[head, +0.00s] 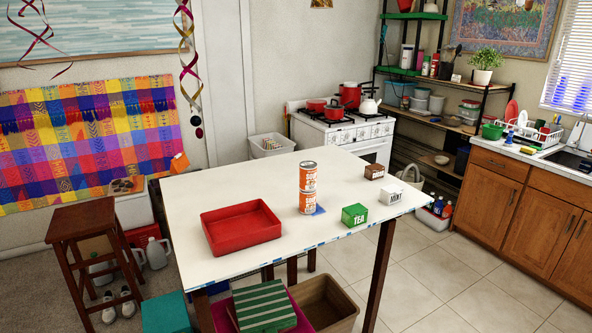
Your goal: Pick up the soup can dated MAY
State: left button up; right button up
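Two orange and white soup cans stand stacked on the white table. The upper can (307,178) rests directly on the lower can (307,203). The lettering facing me on both cans is too small to read a date, so I cannot tell which one says MAY. Neither of my grippers is in view.
A red tray (211,238) sits left of the cans on the table (190,194). To the right are a green TEA box (355,215), a white box (390,197) and a brown box (374,172). A wooden stool (82,222) stands left of the table.

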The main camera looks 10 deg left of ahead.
aim_at(308, 169)
jog(key=u, duration=0.5)
jog(key=i+l+u, duration=0.1)
jog(key=u, duration=0.35)
jog(key=l+u, duration=0.15)
jog(key=u, duration=0.35)
jog(key=i+l+u, duration=0.1)
jog(key=l+u, duration=0.7)
jog(key=l, duration=0.25)
jog(key=l+u, duration=0.15)
jog(key=l, duration=0.4)
jog(key=l+u, duration=0.2)
jog(key=l, duration=0.35)
jog(key=k, duration=0.1)
